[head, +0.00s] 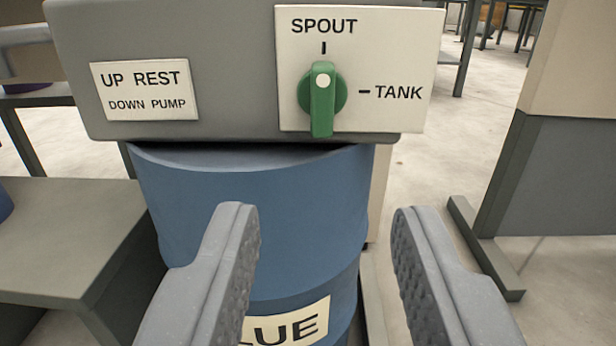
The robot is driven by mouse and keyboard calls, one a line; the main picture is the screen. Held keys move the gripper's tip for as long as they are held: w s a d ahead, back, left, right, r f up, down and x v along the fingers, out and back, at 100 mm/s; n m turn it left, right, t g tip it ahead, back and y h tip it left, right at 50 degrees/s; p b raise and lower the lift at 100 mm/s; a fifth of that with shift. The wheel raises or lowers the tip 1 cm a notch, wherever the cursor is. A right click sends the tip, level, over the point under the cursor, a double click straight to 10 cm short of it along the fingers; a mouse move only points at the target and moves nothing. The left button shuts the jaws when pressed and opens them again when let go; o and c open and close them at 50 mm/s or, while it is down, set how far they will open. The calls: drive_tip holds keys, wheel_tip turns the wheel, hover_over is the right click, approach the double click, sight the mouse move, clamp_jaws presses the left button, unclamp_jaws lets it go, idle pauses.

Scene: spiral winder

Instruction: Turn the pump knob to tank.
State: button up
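The green pump knob (322,98) sits on a white plate (400,50) on the front of a grey box (225,35). The plate has SPOUT at the top and TANK at the right, each with a tick mark. The knob's bar stands upright, with its white dot at the top, towards the SPOUT tick. My gripper (322,225) is open and empty, below the knob in the picture and apart from it. Its two ridged fingers stand wide apart in front of a blue drum.
The blue drum (260,195) stands under the box, with a label (285,328) partly hidden, ending in LUE. A second label (145,90) reads UP REST, DOWN PUMP. A grey table (70,230) is at left. A panel (560,180) on a foot stands at right.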

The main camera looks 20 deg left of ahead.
sight(323, 102)
drive_tip(key=b+x, duration=0.3)
drive_tip(key=x, duration=1)
drive_tip(key=shift+w+b, duration=0.3)
